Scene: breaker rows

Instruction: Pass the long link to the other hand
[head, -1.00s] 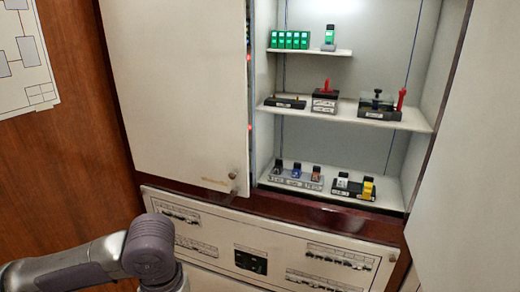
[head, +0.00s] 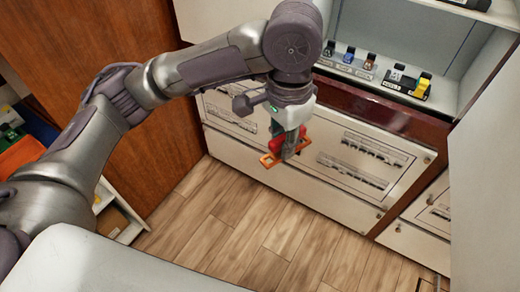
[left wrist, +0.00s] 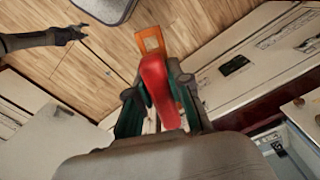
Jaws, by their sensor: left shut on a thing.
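My left gripper (head: 289,150) hangs in front of the cabinet's lower panel in the head view. It is shut on the long link (head: 270,160), a red piece with an orange, frame-like end. In the left wrist view the long link (left wrist: 157,85) sticks out between the two fingers, its red part in the grip and its orange end beyond. The fingers hide part of it. My right gripper (left wrist: 76,33) shows small at the upper left of the left wrist view, apart from the link, with its fingers spread and nothing seen between them.
The lower cabinet panel (head: 330,145) with breaker rows stands behind the left gripper. Above it, a shelf (head: 430,103) holds several small coloured devices. An open door (head: 485,180) stands at the right. The wooden floor (head: 240,225) below is clear.

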